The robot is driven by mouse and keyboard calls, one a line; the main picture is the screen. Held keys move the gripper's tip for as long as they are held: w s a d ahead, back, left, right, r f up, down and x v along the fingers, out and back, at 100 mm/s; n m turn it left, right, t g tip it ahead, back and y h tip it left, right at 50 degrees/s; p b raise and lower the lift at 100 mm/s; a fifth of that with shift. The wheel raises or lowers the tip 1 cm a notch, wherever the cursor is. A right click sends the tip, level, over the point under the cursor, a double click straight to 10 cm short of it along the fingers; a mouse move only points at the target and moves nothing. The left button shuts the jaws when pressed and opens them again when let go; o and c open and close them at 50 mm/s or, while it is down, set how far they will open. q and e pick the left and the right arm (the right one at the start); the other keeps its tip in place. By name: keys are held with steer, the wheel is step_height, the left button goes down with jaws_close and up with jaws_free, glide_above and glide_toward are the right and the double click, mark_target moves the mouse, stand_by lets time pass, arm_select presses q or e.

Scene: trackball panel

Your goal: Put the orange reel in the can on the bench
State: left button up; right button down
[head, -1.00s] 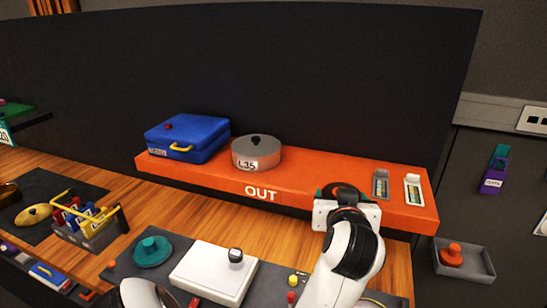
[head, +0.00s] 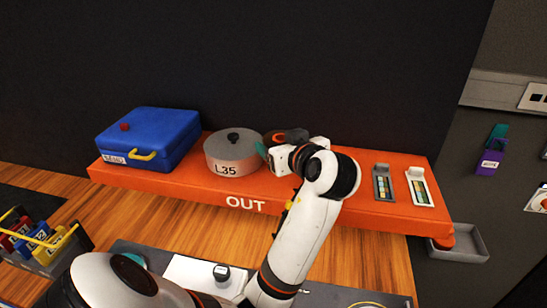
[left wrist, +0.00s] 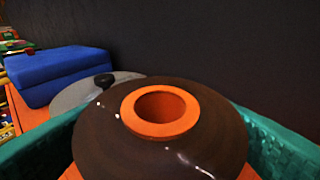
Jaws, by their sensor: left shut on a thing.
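The orange reel (left wrist: 205,143) is a dark brown disc with a bright orange ring hub. In the left wrist view it sits between my teal fingers, hub facing the camera. In the head view, my left gripper (head: 277,146) is shut on the reel, which is partly hidden by the hand, above the orange shelf. A round grey can labelled L35 (head: 228,158) stands just left of the gripper. Its grey lid with a black knob is on; the lid also shows behind the reel in the left wrist view (left wrist: 70,98). My right gripper is not in view.
The orange OUT shelf (head: 350,209) holds a blue case (head: 148,135) left of the can and two small slotted holders (head: 383,184) at right. A dark wall stands behind. A grey tray (head: 468,246) is at far right. A white box (head: 200,275) lies below.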

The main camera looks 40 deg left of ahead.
arm_select(q)
steer(key=shift+s+d+f, duration=0.1)
steer(key=shift+d+f, duration=0.1)
steer(key=shift+f, duration=0.55)
steer(key=f, duration=0.2)
steer(key=a+f+p, duration=0.1)
steer(key=f, duration=0.1)
steer(key=shift+w+f, duration=0.2)
steer(key=shift+s+d, duration=0.1)
steer(key=shift+d, duration=0.1)
steer(key=shift+f, duration=0.15)
steer(key=o, duration=0.7)
steer(key=shift+o, duration=0.2)
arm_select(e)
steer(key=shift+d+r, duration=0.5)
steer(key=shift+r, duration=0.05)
